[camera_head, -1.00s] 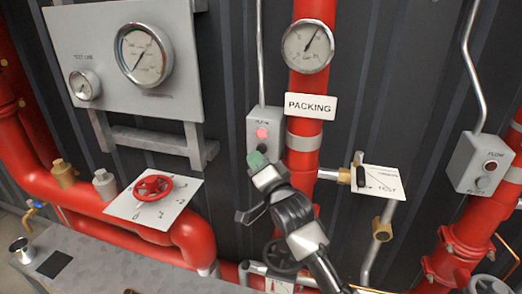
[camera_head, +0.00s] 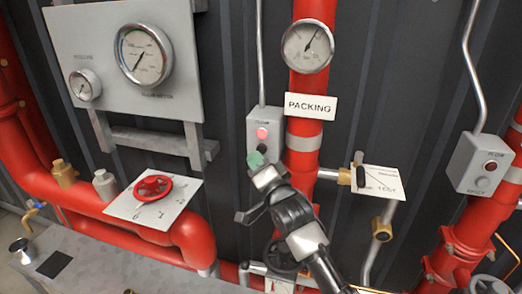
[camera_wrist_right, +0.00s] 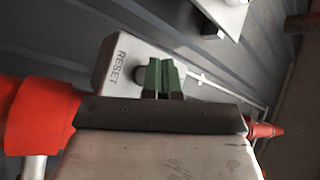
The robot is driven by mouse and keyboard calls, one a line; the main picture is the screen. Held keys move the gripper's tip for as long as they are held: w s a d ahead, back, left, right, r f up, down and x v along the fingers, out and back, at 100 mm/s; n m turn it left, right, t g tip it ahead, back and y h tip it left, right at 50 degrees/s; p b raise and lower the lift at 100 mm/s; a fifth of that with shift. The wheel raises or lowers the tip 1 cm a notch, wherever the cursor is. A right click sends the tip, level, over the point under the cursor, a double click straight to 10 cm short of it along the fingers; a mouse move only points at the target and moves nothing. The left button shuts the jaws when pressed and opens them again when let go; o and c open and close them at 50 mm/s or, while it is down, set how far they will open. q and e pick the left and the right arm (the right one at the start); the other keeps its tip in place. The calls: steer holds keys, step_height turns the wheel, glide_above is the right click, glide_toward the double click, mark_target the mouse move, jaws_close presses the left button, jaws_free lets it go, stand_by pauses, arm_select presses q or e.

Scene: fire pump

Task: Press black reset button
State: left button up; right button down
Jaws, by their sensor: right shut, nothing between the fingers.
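A grey control box (camera_head: 267,125) is mounted beside the red vertical pipe in the head view. It has a lit pink-red lamp (camera_head: 262,133) with a dark button (camera_head: 263,149) below it. My right gripper (camera_head: 256,160) is shut and empty, its green fingertips just below the button. In the right wrist view the box (camera_wrist_right: 113,62) bears the word RESET. The round dark button (camera_wrist_right: 140,74) is partly hidden behind the green fingertips (camera_wrist_right: 162,78). I cannot tell whether they touch it. My left gripper is not in view.
A second grey box (camera_head: 477,160) with a dark red lamp is at the right. A PACKING sign (camera_head: 311,105) and gauge (camera_head: 306,46) are on the red pipe. A brass-fitted valve (camera_head: 359,178) is right of my arm. A red handwheel (camera_head: 152,188) is at the left.

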steer(key=shift+w, duration=0.1)
stand_by(0.6)
steer(key=shift+w+d, duration=0.15)
steer(key=shift+w, duration=0.15)
steer(key=shift+w+d, duration=0.15)
steer(key=shift+w, duration=0.3)
stand_by(0.7)
steer(key=shift+s, duration=0.1)
steer(key=shift+s+a+p, duration=0.25)
steer(key=shift+s+p, duration=0.2)
steer(key=shift+s, duration=0.35)
steer(key=s+p, duration=0.1)
steer(key=s+a, duration=0.1)
steer(key=s, duration=0.1)
steer(key=s+p, duration=0.1)
steer(key=shift+s+a+p, duration=0.3)
steer(key=shift+s+p, duration=0.05)
